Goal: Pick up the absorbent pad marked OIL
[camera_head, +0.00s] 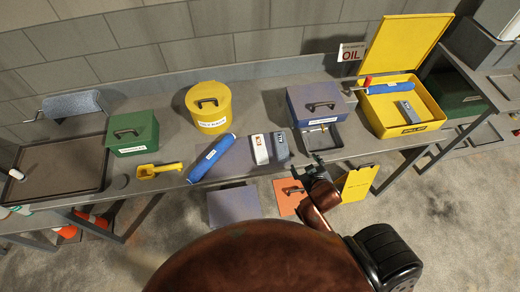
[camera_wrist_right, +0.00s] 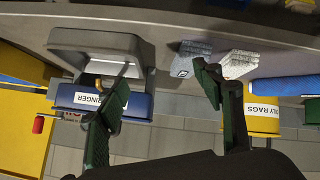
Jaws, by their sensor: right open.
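Two pads lie side by side on the grey bench. One is a white pad (camera_head: 260,149) with a small reddish mark, too small to read surely. Right next to it is a blue-grey pad (camera_head: 281,146). In the wrist view the white pad (camera_wrist_right: 239,64) and the blue-grey pad (camera_wrist_right: 190,58), which bears a small square mark, lie beyond the fingers. My right gripper (camera_head: 314,170) is open and empty at the bench's front edge, right of the pads and apart from them. Its spread fingers (camera_wrist_right: 160,88) show in the wrist view. My left gripper is not in view.
A blue box (camera_head: 314,104) with a dark tray stands behind my right gripper. An open yellow box (camera_head: 430,104) holds a blue roll and a grey pad. A blue roll (camera_head: 211,158) lies left of the pads, near a yellow round can (camera_head: 208,105). An OIL sign (camera_head: 350,53) hangs behind.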

